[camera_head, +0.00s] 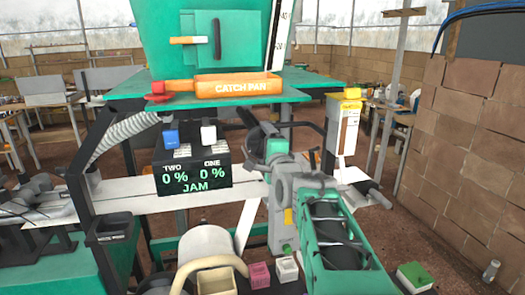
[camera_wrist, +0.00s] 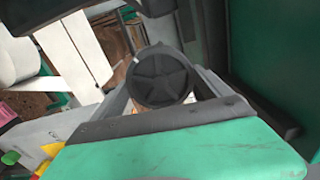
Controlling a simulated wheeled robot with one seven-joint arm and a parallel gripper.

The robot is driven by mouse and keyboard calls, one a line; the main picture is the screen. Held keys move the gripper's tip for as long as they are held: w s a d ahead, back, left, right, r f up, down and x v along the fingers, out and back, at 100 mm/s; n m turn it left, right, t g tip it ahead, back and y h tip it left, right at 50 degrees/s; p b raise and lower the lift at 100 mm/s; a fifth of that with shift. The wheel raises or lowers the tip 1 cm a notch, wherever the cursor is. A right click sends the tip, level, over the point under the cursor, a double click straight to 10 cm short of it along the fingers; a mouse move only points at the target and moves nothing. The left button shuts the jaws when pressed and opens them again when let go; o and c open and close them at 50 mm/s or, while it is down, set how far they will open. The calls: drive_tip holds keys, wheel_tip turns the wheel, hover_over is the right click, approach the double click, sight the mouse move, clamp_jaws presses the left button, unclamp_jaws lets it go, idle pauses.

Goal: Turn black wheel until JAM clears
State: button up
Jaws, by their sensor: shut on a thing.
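The black wheel (camera_head: 254,140) is mostly hidden behind my gripper, right of the display and below the green table. A round black part with a star-shaped face, which looks like part of the black wheel (camera_wrist: 160,77), fills the middle of the wrist view. My gripper (camera_head: 268,134) is at the wheel and shut on it; the exact finger contact is hard to see. The black display (camera_head: 192,172) reads TWO 0 %, ONE 0 % and JAM in green.
An orange catch pan (camera_head: 238,88) sits on the green table above. A blue block (camera_head: 170,137) and a white block (camera_head: 208,135) top the display. Small pink (camera_head: 259,274) and white (camera_head: 287,270) boxes lie below. A block wall (camera_head: 478,150) bounds the right.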

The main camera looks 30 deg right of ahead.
drive_tip(key=shift+n+b, duration=1.7)
drive_tip(key=shift+n, duration=0.2)
drive_tip(key=n+b, duration=0.3)
drive_tip(key=shift+n, duration=0.4)
drive_tip(key=n+b, duration=0.6)
drive_tip(key=shift+n, duration=0.4)
drive_tip(key=shift+r+n, duration=0.1)
drive_tip(key=shift+n, duration=0.5)
drive_tip(key=o, duration=1.2)
drive_tip(key=shift+s+b, duration=0.1)
drive_tip(key=shift+b, duration=0.25)
